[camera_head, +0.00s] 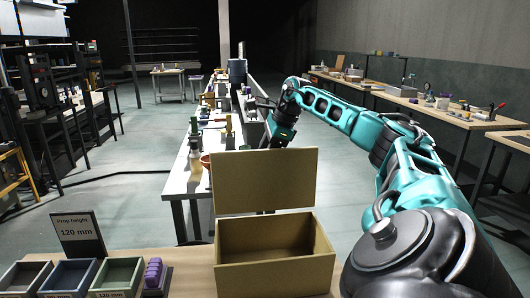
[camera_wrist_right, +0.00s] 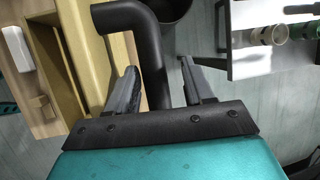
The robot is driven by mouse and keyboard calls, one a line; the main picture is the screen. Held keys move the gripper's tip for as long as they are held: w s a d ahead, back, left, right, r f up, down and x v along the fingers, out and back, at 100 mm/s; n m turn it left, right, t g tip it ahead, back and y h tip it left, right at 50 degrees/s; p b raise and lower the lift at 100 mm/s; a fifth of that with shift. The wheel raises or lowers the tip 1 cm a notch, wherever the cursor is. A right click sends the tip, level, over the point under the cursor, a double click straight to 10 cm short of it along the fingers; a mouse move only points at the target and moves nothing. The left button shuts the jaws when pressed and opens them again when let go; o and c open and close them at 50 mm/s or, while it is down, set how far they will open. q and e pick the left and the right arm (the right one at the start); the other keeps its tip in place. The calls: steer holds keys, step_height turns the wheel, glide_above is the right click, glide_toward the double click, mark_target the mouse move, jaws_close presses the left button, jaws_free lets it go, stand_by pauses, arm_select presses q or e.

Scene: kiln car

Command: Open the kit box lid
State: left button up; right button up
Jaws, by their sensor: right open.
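The kit box (camera_head: 275,279) is a tan open-topped box on the near table, and its inside looks empty. Its lid (camera_head: 265,181) stands about upright at the box's far edge. My right arm reaches past the right side of the lid. My right gripper (camera_wrist_right: 158,88) is open in the right wrist view, beside the light wooden edge of the lid (camera_wrist_right: 84,55). A dark bent bar (camera_wrist_right: 150,50), which looks like a handle, runs down between the two fingers; I cannot tell if they touch it. In the head view the fingertips are hidden behind the lid. My left gripper is out of view.
A long white bench (camera_head: 182,186) with several items lies beyond. A wooden workbench (camera_head: 440,108) runs along the right wall.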

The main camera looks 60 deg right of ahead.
steer(key=p+v, duration=0.2)
steer(key=v, duration=1.1)
steer(key=shift+a+f, duration=0.1)
